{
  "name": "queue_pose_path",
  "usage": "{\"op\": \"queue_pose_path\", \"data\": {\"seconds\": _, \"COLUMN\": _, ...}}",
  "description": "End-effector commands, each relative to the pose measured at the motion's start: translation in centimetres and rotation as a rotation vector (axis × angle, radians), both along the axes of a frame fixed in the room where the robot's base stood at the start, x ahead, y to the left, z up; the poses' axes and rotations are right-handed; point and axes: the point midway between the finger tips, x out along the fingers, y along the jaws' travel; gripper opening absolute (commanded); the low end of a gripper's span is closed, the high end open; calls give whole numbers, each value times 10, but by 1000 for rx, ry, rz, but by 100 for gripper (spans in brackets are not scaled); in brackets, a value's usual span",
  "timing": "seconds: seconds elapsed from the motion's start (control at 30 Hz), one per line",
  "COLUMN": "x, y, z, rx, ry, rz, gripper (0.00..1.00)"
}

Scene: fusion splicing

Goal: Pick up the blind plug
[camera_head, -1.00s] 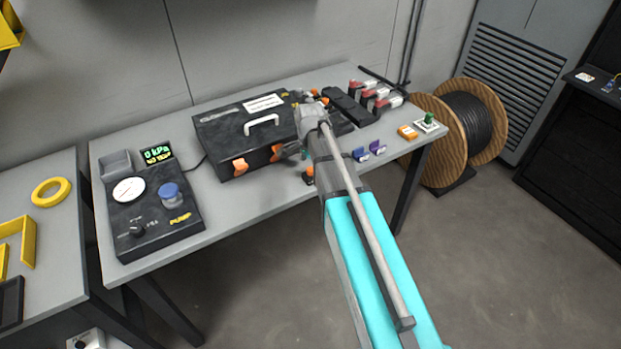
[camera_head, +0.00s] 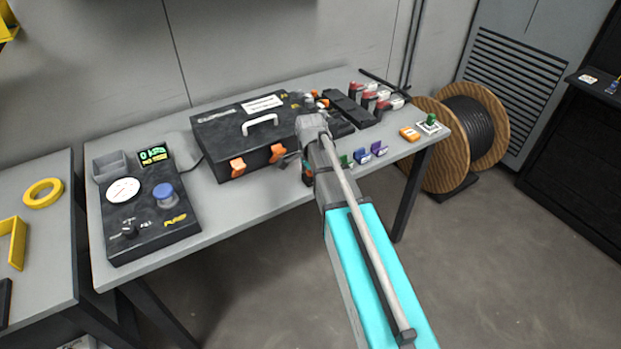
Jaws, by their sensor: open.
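My gripper (camera_head: 290,160) is at the end of my grey and teal arm, over the front part of the grey table. Only a dark finger part shows left of the wrist; the arm hides the rest. I cannot tell for sure which item is the blind plug. Small green, blue (camera_head: 362,155) and purple (camera_head: 379,149) pieces stand in a row along the front edge, just right of my wrist. A dark piece with orange (camera_head: 307,172) shows beside the wrist, partly covered. Nothing is seen held.
A black case (camera_head: 228,150) with orange latches stands behind my gripper. A pump unit (camera_head: 150,220) is at the left of the table (camera_head: 240,205). Red-and-white tools, an orange block (camera_head: 409,134) and a green-topped piece (camera_head: 431,123) are at the right. A cable reel (camera_head: 470,125) stands beyond.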

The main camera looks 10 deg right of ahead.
Motion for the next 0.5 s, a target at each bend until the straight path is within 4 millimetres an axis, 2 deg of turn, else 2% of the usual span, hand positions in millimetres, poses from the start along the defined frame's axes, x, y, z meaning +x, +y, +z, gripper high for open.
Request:
{"op": "queue_pose_path", "data": {"seconds": 0.23, "x": 0, "y": 0, "z": 0, "rx": 0, "ry": 0, "rz": 0, "gripper": 100}}
{"op": "queue_pose_path", "data": {"seconds": 0.27, "x": 0, "y": 0, "z": 0, "rx": 0, "ry": 0, "rz": 0, "gripper": 96}}
{"op": "queue_pose_path", "data": {"seconds": 0.5, "x": 0, "y": -1, "z": 0, "rx": 0, "ry": 0, "rz": -1, "gripper": 52}}
